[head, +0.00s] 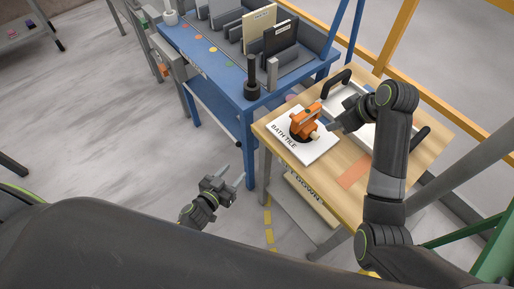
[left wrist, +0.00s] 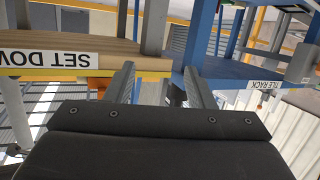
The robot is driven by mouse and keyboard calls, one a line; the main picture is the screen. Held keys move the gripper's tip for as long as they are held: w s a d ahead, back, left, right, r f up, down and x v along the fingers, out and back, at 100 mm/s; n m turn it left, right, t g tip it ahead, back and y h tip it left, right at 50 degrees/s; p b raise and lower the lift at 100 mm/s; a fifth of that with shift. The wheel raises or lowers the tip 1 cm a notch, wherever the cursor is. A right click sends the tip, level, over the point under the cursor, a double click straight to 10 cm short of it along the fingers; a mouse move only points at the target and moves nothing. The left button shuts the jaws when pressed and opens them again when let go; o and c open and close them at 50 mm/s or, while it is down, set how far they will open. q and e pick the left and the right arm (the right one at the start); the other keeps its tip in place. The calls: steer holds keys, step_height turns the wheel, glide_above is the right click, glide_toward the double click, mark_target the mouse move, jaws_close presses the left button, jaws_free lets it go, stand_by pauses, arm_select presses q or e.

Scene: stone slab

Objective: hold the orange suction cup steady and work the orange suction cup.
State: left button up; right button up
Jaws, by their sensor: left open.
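The orange suction cup (head: 306,119) stands on a white tile (head: 313,149) lettered "BATH TILE", on the wooden table. Its dark base rests on the tile. My right gripper (head: 328,125) is low over the table at the cup's right side, fingers pointing toward it. Contact and the gap between its fingers are not clear. My left gripper (head: 232,177) is open and empty, off the table's left front side and well away from the cup. Its two spread fingers also show in the left wrist view (left wrist: 160,85), with nothing between them. The cup is not visible there.
The wooden table (head: 400,181) has a white tray (head: 348,101) with black handles behind the cup, and an orange patch (head: 355,174). A blue rack bench (head: 228,73) with upright panels adjoins at the back left. Open floor lies left. A yellow rail (head: 395,40) runs behind.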

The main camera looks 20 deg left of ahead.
mark_target(302, 119)
arm_select(q)
steer(key=w+d+r+m+h, duration=0.2)
steer(key=d+r+h, duration=0.15)
steer(key=r, duration=0.35)
steer(key=w+d+r+m+h, duration=0.1)
steer(key=d+r+m+h, duration=0.25)
steer(key=r, duration=0.35)
steer(key=shift+n+y, duration=0.3)
steer(key=shift+n, duration=0.05)
steer(key=x, duration=1.7)
steer(key=shift+w+d+r, duration=0.2)
steer(key=shift+d, duration=0.2)
jaws_close()
